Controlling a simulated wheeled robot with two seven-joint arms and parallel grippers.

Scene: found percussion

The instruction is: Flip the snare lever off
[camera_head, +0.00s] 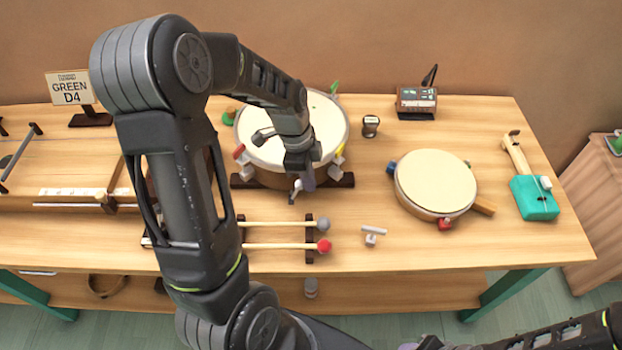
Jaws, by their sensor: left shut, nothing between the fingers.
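The snare drum (328,115) has a pale round head and coloured pieces around its rim. It stands on a dark stand at the middle back of the table. My left arm reaches over the drum from the left. My left gripper (301,190) points down at the drum's front side, shut with nothing held. The snare lever cannot be made out; the gripper and wrist cover that part of the drum's front. Whether the fingers touch the drum cannot be told. Part of my right arm shows at the bottom right, with its gripper (418,345) cut by the lower edge.
Two mallets, one with a grey head (323,224) and one with a red head (324,246), lie on a rack in front of the drum. A sign (71,88) stands back left.

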